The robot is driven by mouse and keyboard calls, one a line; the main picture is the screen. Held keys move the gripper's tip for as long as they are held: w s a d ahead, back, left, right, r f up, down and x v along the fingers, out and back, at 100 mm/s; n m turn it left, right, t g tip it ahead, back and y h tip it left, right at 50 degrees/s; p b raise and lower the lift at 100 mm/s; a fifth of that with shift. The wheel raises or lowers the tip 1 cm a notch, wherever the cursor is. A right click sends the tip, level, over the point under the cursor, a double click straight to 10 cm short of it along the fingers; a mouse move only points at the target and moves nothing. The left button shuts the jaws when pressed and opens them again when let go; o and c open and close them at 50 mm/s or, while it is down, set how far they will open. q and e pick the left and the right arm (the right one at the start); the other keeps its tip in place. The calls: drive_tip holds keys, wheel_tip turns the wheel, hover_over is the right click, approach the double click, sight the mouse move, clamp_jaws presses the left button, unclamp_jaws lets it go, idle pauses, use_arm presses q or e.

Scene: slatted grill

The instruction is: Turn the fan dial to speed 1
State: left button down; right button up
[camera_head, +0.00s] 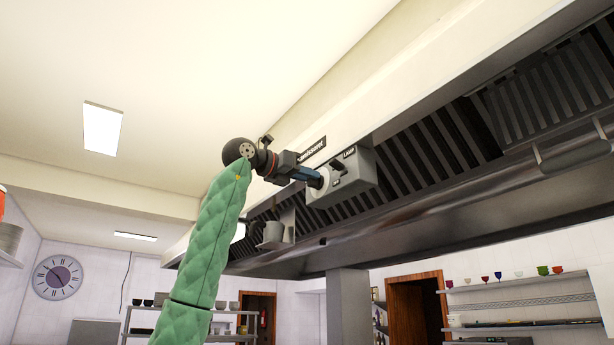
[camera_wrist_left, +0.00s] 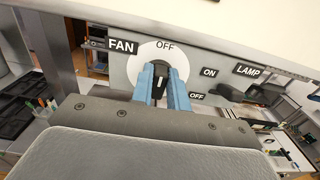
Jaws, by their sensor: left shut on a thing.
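The fan dial (camera_wrist_left: 159,88) is a dark knob on a round white plate (camera_wrist_left: 150,53) with "OFF" printed at its top; a "FAN" label is at the plate's left. My left gripper (camera_wrist_left: 161,82) is shut on the dial, with a blue finger on each side of it. A pale mark on the knob is visible between the fingers. The dial's setting and the speed marks are hidden by the gripper. In the head view my left gripper (camera_head: 316,178) reaches the grey control box (camera_head: 350,180) on the hood. My right gripper is not in view.
A lamp switch with "ON" and "OFF" labels sits right of the dial beside the "LAMP" label (camera_wrist_left: 247,71). The slatted hood (camera_head: 450,150) extends to the right of the box.

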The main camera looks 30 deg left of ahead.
use_arm(q)
drive_tip(key=shift+r+m, duration=0.1)
drive_tip(key=shift+m, duration=0.2)
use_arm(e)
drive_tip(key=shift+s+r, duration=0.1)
use_arm(q)
drive_tip(key=shift+s+d+f+m+p, duration=0.1)
drive_tip(key=shift+m+p, duration=0.65)
drive_tip(key=shift+m, duration=0.65)
drive_tip(key=shift+d+f+m+p, duration=0.1)
drive_tip(key=shift+m+p, duration=0.7)
drive_tip(key=shift+m, duration=0.6)
drive_tip(key=shift+s+d+f+m+p, duration=0.1)
drive_tip(key=shift+m+p, duration=0.65)
drive_tip(key=shift+m, duration=0.65)
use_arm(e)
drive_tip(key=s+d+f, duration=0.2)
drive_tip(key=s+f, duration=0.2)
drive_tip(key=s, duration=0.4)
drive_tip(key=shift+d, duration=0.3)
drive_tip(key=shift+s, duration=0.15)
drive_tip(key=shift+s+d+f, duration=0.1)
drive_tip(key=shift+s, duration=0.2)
use_arm(q)
drive_tip(key=c, duration=1.4)
unclamp_jaws()
drive_tip(key=shift+o, duration=0.2)
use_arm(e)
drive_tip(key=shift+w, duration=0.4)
